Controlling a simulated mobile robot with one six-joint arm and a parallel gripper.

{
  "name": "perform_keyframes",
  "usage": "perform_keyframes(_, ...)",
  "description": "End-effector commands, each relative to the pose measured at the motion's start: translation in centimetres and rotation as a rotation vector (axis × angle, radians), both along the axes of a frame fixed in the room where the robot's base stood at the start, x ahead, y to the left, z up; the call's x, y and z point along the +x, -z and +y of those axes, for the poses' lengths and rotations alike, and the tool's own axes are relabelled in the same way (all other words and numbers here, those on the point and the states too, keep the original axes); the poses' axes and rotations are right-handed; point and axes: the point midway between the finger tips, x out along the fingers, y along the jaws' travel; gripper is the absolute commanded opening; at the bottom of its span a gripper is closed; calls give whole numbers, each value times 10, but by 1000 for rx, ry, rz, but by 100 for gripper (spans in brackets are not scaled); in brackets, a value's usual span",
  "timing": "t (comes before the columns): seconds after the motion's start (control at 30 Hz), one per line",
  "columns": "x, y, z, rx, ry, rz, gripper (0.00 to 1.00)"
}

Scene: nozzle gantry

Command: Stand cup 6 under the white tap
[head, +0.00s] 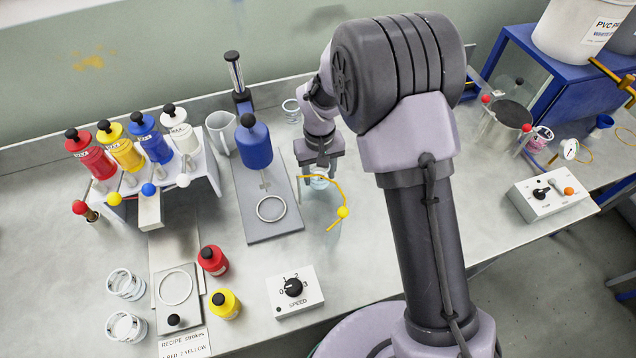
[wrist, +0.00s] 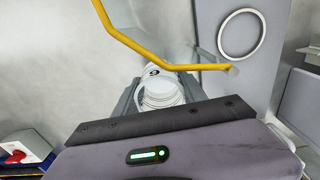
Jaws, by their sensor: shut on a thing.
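My gripper (head: 319,165) is shut on a clear cup (head: 320,182) right of the grey plate, at about bench height. In the wrist view the cup (wrist: 162,90) sits between the jaws and carries a round black-and-white mark too small to read. I cannot tell whether it touches the bench. The white tap has a white bottle (head: 184,138) above and a white ball knob (head: 183,181), at the right end of the tap rack (head: 205,170), left of my gripper. The spot under this tap is partly hidden.
A bent yellow rod (head: 336,190) passes close beside the cup; it crosses the wrist view (wrist: 150,60). Other cups (head: 125,284) stand front left. A white jug (head: 220,132) stands behind.

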Motion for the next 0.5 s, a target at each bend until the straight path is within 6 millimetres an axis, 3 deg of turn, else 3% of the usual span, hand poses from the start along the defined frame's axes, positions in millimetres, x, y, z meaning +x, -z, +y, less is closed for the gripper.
perform_keyframes(0.17, -1, 35, 0, -1, 0, 3, 10)
perform_keyframes(0.5, 0, 38, 0, 0, 0, 1, 10)
